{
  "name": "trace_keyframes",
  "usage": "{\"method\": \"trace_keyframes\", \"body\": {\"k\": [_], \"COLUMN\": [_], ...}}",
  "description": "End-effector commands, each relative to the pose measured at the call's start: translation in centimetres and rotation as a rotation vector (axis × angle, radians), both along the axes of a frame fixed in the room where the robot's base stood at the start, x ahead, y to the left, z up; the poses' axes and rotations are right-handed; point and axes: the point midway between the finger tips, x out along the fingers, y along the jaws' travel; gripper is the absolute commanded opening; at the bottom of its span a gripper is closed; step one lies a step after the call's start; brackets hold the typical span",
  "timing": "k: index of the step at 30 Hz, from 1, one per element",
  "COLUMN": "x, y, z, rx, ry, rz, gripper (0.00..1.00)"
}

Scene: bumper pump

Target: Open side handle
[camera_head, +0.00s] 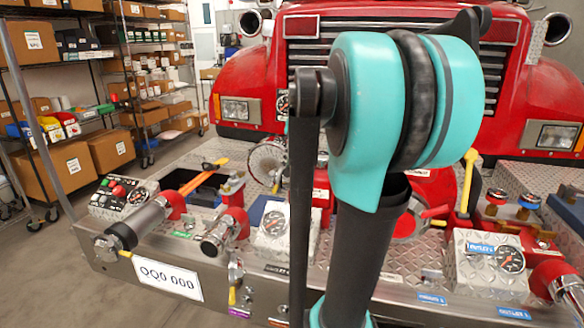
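My gripper does not show; my teal and black arm fills the middle of the view and hides part of the pump panel. I cannot tell which handle is the side handle. A yellow lever (470,168) stands upright right of my arm. An orange handle (196,181) lies tilted over a dark opening on the left of the bumper. A small valve lever with a yellow tip (233,293) hangs on the bumper's front face. A red handle (434,211) sits just right of my arm. Nothing is seen touching any of them.
The steel bumper (340,310) carries a control box (122,197), gauges (510,259) and capped hose outlets (146,221). The red truck (245,75) stands behind it. Shelves with boxes (104,150) line the left. The floor (50,285) at front left is clear.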

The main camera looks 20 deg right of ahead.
Motion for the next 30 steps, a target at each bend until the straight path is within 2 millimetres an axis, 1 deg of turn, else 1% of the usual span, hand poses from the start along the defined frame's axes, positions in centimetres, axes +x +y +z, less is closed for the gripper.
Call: {"method": "trace_keyframes", "body": {"k": [12,13,15,18,26,30], "x": [-0.13,-0.13,-0.13,-0.11,-0.07,-0.22], "y": [-0.23,-0.24,-0.23,-0.18,-0.13,-0.24], "z": [0.0,0.0,0.0,-0.01,0.04,0.83], "rx": [-0.006,-0.005,-0.004,-0.003,-0.003,-0.003], "ry": [0.003,0.004,0.003,0.002,0.002,0.002], "rz": [0.007,0.006,0.006,0.006,0.006,0.006], "gripper": [0.0,0.27,0.36,0.46,0.46,0.46]}}
